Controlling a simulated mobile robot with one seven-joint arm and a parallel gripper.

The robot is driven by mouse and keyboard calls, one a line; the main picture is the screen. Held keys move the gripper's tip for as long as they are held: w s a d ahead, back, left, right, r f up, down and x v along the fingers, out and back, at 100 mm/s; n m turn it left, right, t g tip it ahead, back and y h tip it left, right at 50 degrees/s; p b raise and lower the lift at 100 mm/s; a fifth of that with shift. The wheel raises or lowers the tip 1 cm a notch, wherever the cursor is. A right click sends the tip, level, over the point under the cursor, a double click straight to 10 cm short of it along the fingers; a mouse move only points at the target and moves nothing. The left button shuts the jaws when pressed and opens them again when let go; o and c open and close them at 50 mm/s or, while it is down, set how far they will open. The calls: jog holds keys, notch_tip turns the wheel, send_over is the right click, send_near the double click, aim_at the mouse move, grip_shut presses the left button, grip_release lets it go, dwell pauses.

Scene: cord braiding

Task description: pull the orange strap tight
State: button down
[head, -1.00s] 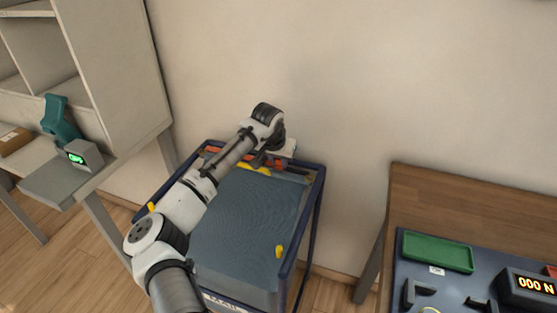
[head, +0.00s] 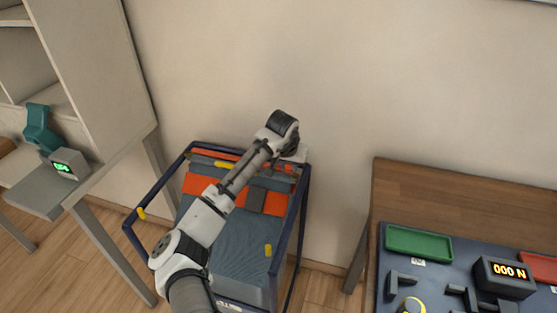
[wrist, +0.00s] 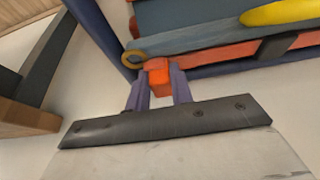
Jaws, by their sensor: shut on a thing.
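An orange strap (head: 275,203) runs across the top of the grey-blue load (head: 235,245) in the cart, with a dark piece (head: 256,198) on it beside my arm. More orange shows along the cart's back edge. In the wrist view, my gripper (wrist: 159,84) is shut on an orange strap end (wrist: 158,78), just below a brass-coloured ring (wrist: 134,57) at the cart's rim. In the head view my arm reaches over the cart to its back right corner, and its wrist hides the fingers. I cannot tell how taut the strap is.
The dark blue cart frame (head: 298,225) stands against the wall, with yellow knobs on it. A wooden table (head: 455,195) at right holds a green tray (head: 418,243) and a display reading 000 N (head: 505,277). A shelf with a teal scanner (head: 40,125) stands left.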

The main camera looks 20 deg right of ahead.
jog(key=c, duration=1.2)
grip_release()
jog(key=b+v, duration=0.1)
jog(key=v, duration=1.3)
jog(key=shift+b, duration=0.3)
jog(key=shift+f, duration=0.1)
